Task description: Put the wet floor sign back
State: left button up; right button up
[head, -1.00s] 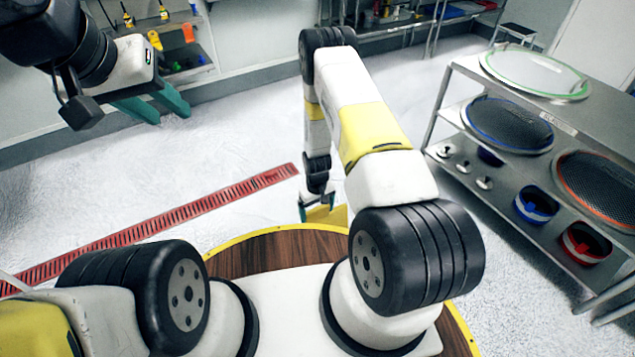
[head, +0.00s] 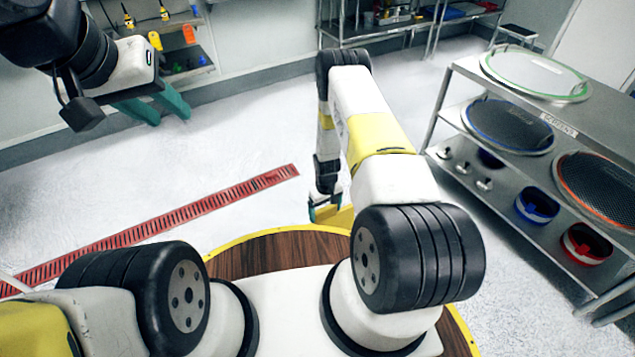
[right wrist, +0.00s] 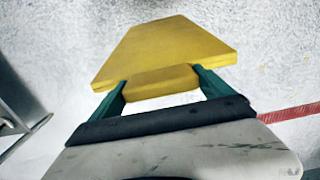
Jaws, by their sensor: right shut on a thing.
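The yellow wet floor sign (right wrist: 165,48) fills the upper middle of the right wrist view. In the head view a yellow piece of it (head: 333,217) shows low, just beyond the round wooden-topped edge, mostly hidden by my right arm. My right gripper (right wrist: 155,84) is shut on the sign's narrow end, with one green finger on each side. In the head view the same gripper (head: 322,210) is partly hidden. My left gripper (head: 165,108) hangs at the upper left, its green fingers apart with nothing seen between them.
A metal rack (head: 455,102) with round screens stands at the right. A red floor drain grate (head: 170,222) runs across the left floor. Shelves (head: 180,50) with small tools stand against the back wall. The white floor between is clear.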

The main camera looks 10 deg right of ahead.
jog(key=shift+f, duration=0.25)
jog(key=o, duration=1.8)
